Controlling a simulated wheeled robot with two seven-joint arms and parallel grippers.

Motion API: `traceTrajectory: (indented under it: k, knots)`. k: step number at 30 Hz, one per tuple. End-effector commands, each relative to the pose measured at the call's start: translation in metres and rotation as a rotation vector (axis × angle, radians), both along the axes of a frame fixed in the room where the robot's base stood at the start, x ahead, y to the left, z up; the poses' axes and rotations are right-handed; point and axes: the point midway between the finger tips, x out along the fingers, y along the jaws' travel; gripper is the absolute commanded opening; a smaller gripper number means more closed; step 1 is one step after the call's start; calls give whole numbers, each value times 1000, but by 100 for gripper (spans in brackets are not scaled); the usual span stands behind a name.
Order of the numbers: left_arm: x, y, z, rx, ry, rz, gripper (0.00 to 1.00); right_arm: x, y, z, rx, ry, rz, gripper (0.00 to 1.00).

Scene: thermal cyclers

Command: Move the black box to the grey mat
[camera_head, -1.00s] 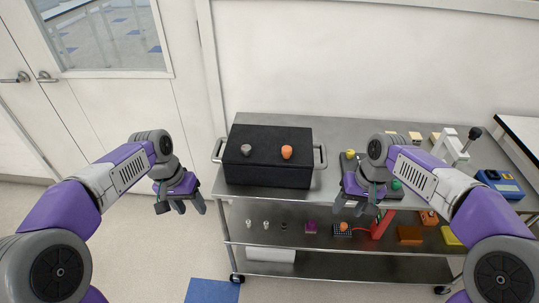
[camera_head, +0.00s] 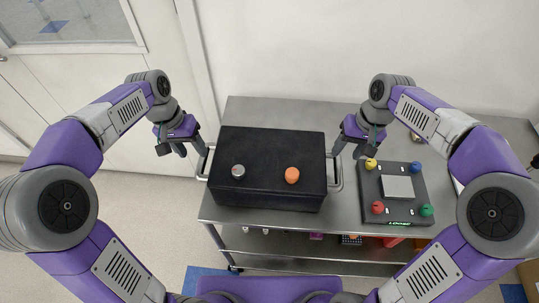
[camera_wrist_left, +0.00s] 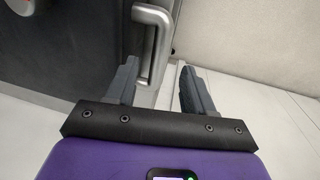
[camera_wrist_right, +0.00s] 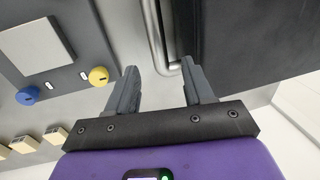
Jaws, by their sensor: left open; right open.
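The black box (camera_head: 270,172) stands on the steel cart with a grey knob and an orange knob on top and a metal handle at each end. My left gripper (camera_head: 193,149) is open at its left handle; in the left wrist view that handle (camera_wrist_left: 152,50) shows between the fingers. My right gripper (camera_head: 347,150) is open at the right handle; in the right wrist view that handle (camera_wrist_right: 160,45) shows between the fingers. I cannot tell how deep either handle sits. A dark grey flat plate (camera_head: 371,192) with a light grey square lies right of the box, possibly the grey mat.
The plate bears a yellow knob (camera_head: 371,163), a blue knob (camera_head: 415,167), a red knob (camera_head: 378,207) and a green knob (camera_head: 426,210). The cart top (camera_head: 250,221) is bare along its front. Small objects sit on the lower shelf. A wall stands behind.

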Motion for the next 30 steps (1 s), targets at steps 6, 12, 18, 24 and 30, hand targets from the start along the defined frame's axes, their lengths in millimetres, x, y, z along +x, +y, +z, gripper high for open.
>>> traceTrajectory:
  k: [6,12,18,24,30]
  knots:
    - [0,0,0,0,0,0,53,0,0,0,0,0,0,52]
    - [0,-1,-7,0,2,0,53,0,1,-7,0,2,0,52]
    - [-1,-7,-35,0,5,-1,53,0,6,-36,-1,5,1,52]
    - [-2,-11,-62,0,3,-1,53,0,12,-62,0,3,1,52]
    - [-2,-13,-74,0,0,1,53,1,14,-74,0,1,0,52]
